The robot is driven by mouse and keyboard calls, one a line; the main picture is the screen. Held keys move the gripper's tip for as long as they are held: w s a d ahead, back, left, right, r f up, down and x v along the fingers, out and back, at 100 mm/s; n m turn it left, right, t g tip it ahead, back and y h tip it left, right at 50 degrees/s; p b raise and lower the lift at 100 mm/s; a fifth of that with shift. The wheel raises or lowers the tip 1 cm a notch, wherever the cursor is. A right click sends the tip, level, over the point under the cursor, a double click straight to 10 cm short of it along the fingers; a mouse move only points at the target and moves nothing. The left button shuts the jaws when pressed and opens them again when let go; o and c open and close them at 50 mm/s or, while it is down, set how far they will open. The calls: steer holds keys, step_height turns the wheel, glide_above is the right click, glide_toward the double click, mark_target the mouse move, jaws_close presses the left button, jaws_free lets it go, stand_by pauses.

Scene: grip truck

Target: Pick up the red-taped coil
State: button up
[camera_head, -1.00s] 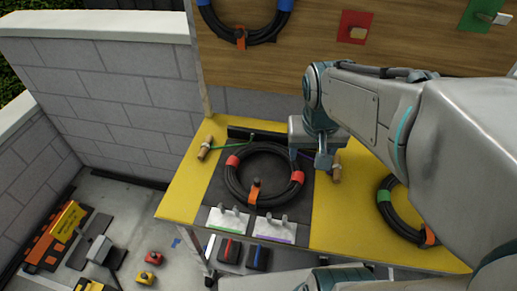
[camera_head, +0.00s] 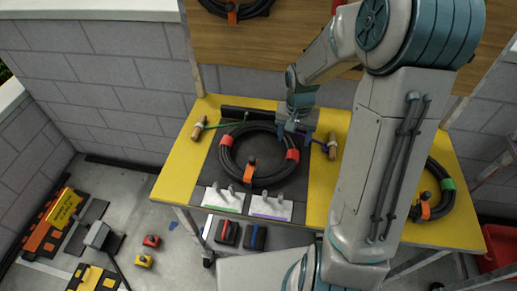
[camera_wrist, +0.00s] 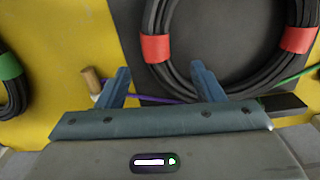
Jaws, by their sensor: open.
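The red-taped coil (camera_head: 235,172) is a black cable ring with red bands and an orange strap, lying flat on the dark mat of the yellow table. It also shows in the wrist view (camera_wrist: 185,72), with two red bands in sight. My gripper (camera_head: 288,133) is just above the coil's far right edge in the head view. In the wrist view my gripper (camera_wrist: 165,78) has its fingers apart, with the coil's near edge just beyond the right finger and nothing clearly held between them.
A green-taped coil (camera_head: 433,198) lies at the table's right. White clip plates (camera_head: 223,200) sit at the front of the mat. Wooden-handled pieces stand left (camera_head: 198,129) and right (camera_head: 332,147) of the coil. A wooden board (camera_head: 270,55) rises behind the table.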

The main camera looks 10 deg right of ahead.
mark_target(292, 153)
step_height(292, 153, down, 3)
steer(key=shift+r, duration=0.1)
steer(key=shift+s+f, duration=0.2)
steer(key=shift+f, duration=0.4)
steer(key=shift+s+f+p, duration=0.1)
steer(key=shift+f+p, duration=0.5)
steer(key=shift+f, duration=1.5)
jaws_close()
steer(key=shift+r, duration=0.1)
